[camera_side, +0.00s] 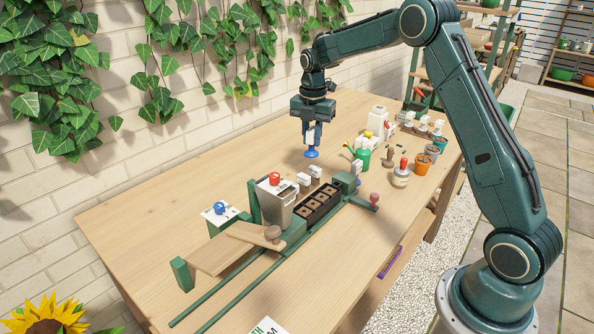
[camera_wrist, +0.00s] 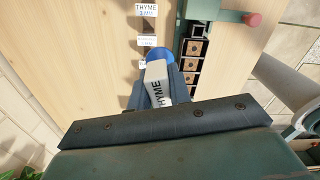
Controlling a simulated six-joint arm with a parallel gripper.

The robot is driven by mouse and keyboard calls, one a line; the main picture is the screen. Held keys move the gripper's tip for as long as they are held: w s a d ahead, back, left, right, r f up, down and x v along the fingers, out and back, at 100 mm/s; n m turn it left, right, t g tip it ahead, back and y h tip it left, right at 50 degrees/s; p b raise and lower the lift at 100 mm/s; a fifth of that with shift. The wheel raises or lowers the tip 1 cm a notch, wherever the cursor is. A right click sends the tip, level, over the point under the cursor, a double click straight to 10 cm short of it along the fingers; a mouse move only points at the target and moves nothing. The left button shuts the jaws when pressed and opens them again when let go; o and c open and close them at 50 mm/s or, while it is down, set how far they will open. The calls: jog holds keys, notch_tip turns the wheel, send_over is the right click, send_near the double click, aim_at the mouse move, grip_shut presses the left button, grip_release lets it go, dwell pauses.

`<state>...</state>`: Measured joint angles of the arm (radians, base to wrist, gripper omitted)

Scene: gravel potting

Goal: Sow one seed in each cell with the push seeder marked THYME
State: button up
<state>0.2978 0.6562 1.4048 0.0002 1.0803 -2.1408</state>
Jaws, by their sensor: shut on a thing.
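My gripper (camera_side: 311,138) is shut on a push seeder, held above the table. In the wrist view the seeder (camera_wrist: 156,82) has a pale body marked THYME and a blue end; the blue end (camera_side: 311,154) also shows in the side view. The cell tray (camera_side: 318,204) is a dark row of square cells with brown fill in the green frame. Part of the row shows in the wrist view (camera_wrist: 194,48), to the right of my gripper. Small dark spots show in the middle of the cells; I cannot tell whether any holds a seed. The seeder is apart from the tray.
A grey bin with a red-topped thing (camera_side: 274,179) stands beside the tray. A THYME label (camera_wrist: 146,10) stands on the table. Green frame rails (camera_side: 235,290) run toward the front. Pots (camera_side: 423,165) and a green watering can (camera_side: 362,157) stand at right.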

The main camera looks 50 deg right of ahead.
jog(key=s+a+f+n, duration=0.1)
jog(key=s+a, duration=0.1)
jog(key=a, duration=0.2)
jog(key=s+a+f+n, duration=0.1)
jog(key=s+a+f, duration=0.1)
jog(key=s+a, duration=0.1)
jog(key=s+a+f, duration=0.1)
jog(key=s+a, duration=0.1)
jog(key=a, duration=0.3)
jog(key=shift+s+a+f+n, duration=0.15)
jog(key=shift+a+n, duration=0.05)
jog(key=shift+n, duration=0.2)
jog(key=shift+f, duration=0.2)
jog(key=shift+f, duration=1.15)
jog(key=shift+f, duration=0.7)
dwell(0.7)
jog(key=shift+r, duration=0.15)
jog(key=shift+r, duration=1.4)
jog(key=shift+d, duration=0.1)
jog(key=shift+d+r, duration=0.25)
jog(key=shift+d, duration=0.7)
jog(key=shift+d+r, duration=0.25)
jog(key=shift+d, duration=0.65)
